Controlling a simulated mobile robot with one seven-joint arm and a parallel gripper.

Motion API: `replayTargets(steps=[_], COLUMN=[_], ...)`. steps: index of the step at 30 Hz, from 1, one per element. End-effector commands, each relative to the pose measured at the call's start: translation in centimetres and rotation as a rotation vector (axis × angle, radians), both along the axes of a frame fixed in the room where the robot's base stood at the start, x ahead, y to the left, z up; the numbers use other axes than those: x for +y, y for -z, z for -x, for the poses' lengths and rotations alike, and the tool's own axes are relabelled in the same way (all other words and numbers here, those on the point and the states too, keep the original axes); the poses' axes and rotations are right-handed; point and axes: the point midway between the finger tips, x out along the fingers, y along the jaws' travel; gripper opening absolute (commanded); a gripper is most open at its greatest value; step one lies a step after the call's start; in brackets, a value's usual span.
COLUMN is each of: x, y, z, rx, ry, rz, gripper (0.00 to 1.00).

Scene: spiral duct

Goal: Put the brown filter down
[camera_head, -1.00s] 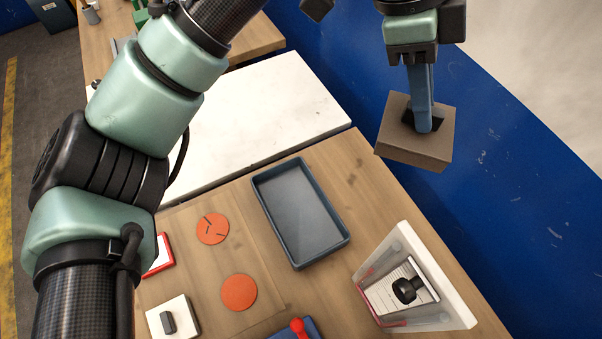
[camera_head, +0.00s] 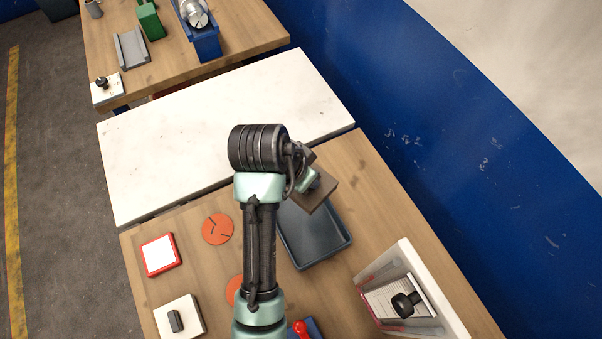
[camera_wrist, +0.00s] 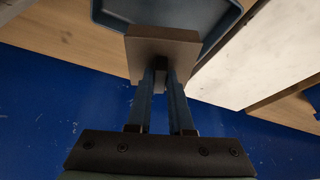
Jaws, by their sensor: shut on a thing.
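The brown filter (camera_head: 317,193) is a flat square block. In the head view it is held over the far end of the dark blue-grey tray (camera_head: 335,246), with my arm covering part of both. In the wrist view the filter (camera_wrist: 163,48) sits at the tips of my gripper (camera_wrist: 161,72), whose two blue fingers are shut on it. The tray's rim (camera_wrist: 112,22) shows beyond the filter there. I cannot tell the exact height of the filter above the tray. In the head view my gripper is mostly hidden behind its own wrist.
A clear-sided holder with a black knob (camera_head: 408,303) stands right of the tray. Orange discs (camera_head: 217,229), a red-framed card (camera_head: 160,255) and a white block with a grey handle (camera_head: 178,318) lie to the left. A white slab (camera_head: 225,130) lies beyond, mostly bare.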

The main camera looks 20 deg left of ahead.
Motion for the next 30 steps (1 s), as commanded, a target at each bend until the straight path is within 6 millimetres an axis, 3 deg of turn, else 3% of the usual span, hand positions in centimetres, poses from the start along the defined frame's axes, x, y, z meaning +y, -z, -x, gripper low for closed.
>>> replayTargets(steps=[7,12,24,30], x=[0.7,0.8,0.7,0.7], y=[2.7,5.8,10.7,11.8], z=[2.1,2.1,2.1,2.0], rx=[0.002,0.002,0.001,-0.002], ry=[-0.049,-0.051,-0.049,-0.049], rz=[0.001,0.002,0.002,0.000], gripper=[0.00,0.00,0.00,0.00])
